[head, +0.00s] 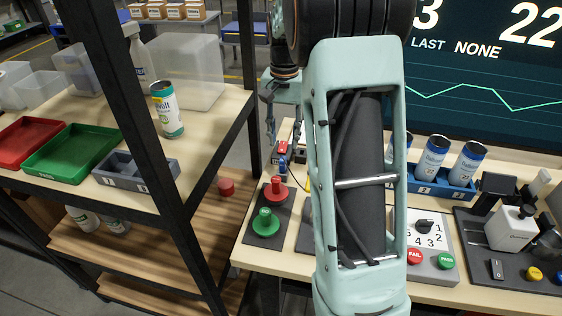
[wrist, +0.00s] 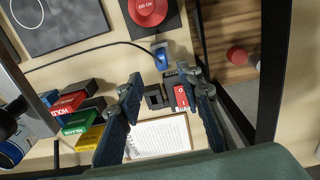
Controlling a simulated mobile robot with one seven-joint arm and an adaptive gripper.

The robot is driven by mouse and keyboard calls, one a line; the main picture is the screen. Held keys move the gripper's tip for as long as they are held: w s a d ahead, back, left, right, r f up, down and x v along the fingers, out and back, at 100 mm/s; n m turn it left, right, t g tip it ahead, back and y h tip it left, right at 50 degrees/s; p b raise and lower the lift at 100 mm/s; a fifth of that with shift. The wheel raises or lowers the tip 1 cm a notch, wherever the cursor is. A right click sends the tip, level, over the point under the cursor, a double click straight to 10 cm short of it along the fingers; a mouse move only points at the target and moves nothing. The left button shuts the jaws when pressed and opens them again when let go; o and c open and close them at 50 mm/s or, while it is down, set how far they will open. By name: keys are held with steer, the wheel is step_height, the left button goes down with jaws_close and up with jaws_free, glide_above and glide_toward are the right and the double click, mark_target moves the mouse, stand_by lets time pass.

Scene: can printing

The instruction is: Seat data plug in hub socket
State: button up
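A small blue plug (wrist: 161,57) lies on the table in the wrist view, with a dark cable running left from it. It also shows in the head view (head: 282,166), below a red block. A small dark block with a square recess (wrist: 155,97) lies between my fingers in the wrist view; I cannot tell for sure that it is the hub socket. A red labelled block (wrist: 182,97) is beside it. My gripper (wrist: 162,79) is open and empty above these things, its fingers spread on either side. In the head view my arm hides part of the table.
A red button (wrist: 148,10) on a dark base stands near the plug. Red, green and yellow blocks (wrist: 78,122) lie to the left, and a printed sheet (wrist: 158,138) lies close by. A black shelf post (head: 247,75) stands left of the gripper in the head view.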

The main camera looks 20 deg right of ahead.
mark_target(283, 158)
step_height(283, 158, down, 8)
steer(key=shift+w+f+p, duration=0.1)
steer(key=shift+f+p, duration=0.1)
steer(key=shift+p, duration=0.1)
jaws_close()
stand_by(0.3)
